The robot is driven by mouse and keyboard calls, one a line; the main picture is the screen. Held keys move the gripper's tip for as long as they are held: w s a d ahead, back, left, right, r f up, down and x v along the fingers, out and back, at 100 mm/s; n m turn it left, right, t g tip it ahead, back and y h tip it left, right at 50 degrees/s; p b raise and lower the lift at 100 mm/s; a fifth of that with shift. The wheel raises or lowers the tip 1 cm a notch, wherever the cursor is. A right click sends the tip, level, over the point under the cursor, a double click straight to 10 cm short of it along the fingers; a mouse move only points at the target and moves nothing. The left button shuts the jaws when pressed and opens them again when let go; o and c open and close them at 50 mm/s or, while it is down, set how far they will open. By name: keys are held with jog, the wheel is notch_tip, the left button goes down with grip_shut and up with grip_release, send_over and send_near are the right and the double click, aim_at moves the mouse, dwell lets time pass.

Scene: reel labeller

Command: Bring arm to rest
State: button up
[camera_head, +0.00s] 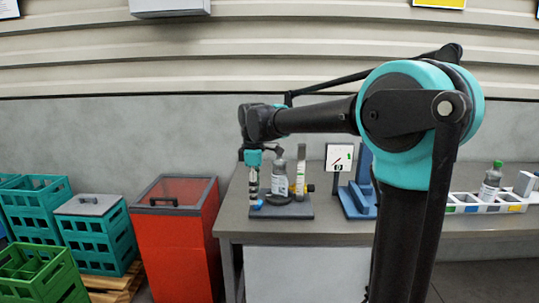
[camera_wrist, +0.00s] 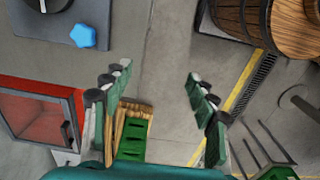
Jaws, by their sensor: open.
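My arm stretches leftward across the head view, with its far end near the table's left end. In the wrist view the green fingers of my gripper (camera_wrist: 157,76) are spread apart, with nothing between them and the floor below. The reel labeller shows in the head view as a grey base plate (camera_head: 295,211) on the table, with a blue star knob (camera_head: 257,204) at its left edge. The knob also shows at the upper left of the wrist view (camera_wrist: 83,36), away from the fingers. My wrist hides part of the labeller.
The grey table (camera_head: 330,229) also holds a blue stand (camera_head: 358,198) and a white tray (camera_head: 465,208) with a bottle. A red bin (camera_head: 180,240) and teal crates (camera_head: 95,235) stand left. In the wrist view a wooden barrel (camera_wrist: 285,25) is upper right.

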jog(key=s+d+f+m+t, duration=0.2)
jog(key=s+d+f+m, duration=0.6)
jog(key=d, duration=0.4)
jog(key=s+d+f+m+t, duration=0.2)
jog(key=s+d+f+m, duration=0.7)
jog(key=s+d+f, duration=0.2)
jog(key=shift+d+f+m, duration=0.3)
jog(key=shift+d+f, duration=0.1)
jog(key=shift+f, duration=0.55)
